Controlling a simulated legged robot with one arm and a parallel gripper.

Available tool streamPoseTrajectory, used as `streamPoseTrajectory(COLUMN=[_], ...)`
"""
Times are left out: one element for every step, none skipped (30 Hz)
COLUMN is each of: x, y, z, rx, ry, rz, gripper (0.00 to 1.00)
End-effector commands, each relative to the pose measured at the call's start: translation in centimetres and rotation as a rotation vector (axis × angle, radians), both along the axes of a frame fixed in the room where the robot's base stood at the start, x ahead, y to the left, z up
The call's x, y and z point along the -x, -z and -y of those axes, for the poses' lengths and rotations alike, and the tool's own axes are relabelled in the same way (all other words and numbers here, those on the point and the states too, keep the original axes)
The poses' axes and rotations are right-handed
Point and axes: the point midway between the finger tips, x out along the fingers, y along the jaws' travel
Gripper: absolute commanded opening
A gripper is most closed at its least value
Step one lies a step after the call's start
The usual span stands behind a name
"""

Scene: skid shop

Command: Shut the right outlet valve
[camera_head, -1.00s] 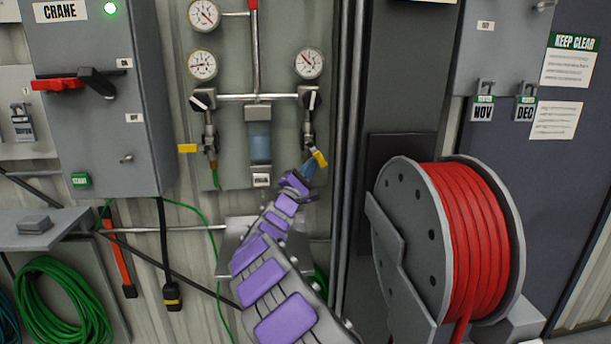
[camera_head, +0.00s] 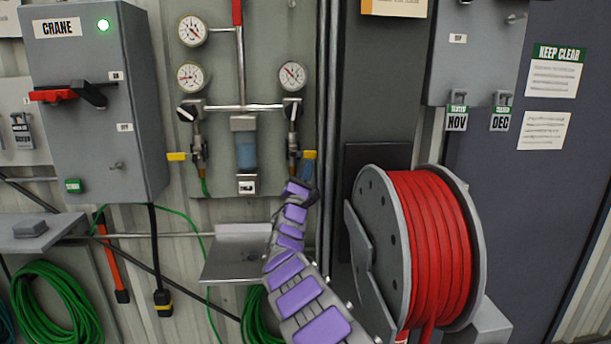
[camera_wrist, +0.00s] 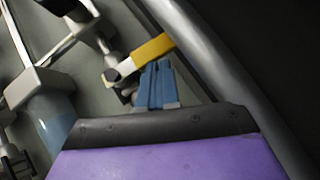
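The right outlet valve sits below the right gauge on the panel. Its yellow lever (camera_head: 309,154) points right, about level, across the vertical pipe. In the wrist view the yellow lever (camera_wrist: 154,47) runs from the valve body (camera_wrist: 118,73) toward the upper right. My gripper (camera_head: 308,170) is just under the lever. In the wrist view its blue fingers (camera_wrist: 157,70) are together, with their tips at the lever's lower edge, seemingly touching it. Nothing shows between the fingers. The left outlet valve's yellow lever (camera_head: 177,156) points left, also level.
A vertical conduit (camera_head: 327,120) stands close right of the valve. A red hose reel (camera_head: 430,245) is at the lower right. A grey shelf (camera_head: 235,268) is below the panel. A filter bowl (camera_head: 246,152) hangs between the valves. The crane box (camera_head: 95,135) is at the left.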

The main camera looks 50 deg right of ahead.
Motion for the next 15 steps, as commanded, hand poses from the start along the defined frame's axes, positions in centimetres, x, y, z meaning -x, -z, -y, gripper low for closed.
streamPoseTrajectory(x=[0.24,0.28,0.32,0.34,0.35,0.35,0.35,0.36,0.36,0.36,0.35,0.36,0.36,0.36,0.35], y=[-0.07,-0.13,-0.21,-0.26,-0.29,-0.35,-0.38,-0.39,-0.43,-0.44,-0.45,-0.47,-0.49,-0.49,-0.5], z=[0.26,0.3,0.35,0.37,0.37,0.36,0.36,0.38,0.39,0.4,0.4,0.4,0.4,0.4,0.39], rx=[-0.001,-0.001,-0.001,-0.001,-0.001,-0.001,-0.001,-0.001,-0.001,-0.001,-0.001,-0.001,-0.001,-0.001,-0.001], ry=[0.003,0.003,0.003,0.003,0.003,0.003,0.003,0.003,0.003,0.003,0.003,0.003,0.003,0.003,0.003], rz=[0.003,0.003,0.003,0.003,0.003,0.003,0.003,0.003,0.003,0.003,0.003,0.003,0.003,0.003,0.003], gripper=[0.0,0.0,0.0,0.0,0.0,0.0,0.0,0.0,0.0,0.0,0.0,0.0,0.0,0.0,0.0])
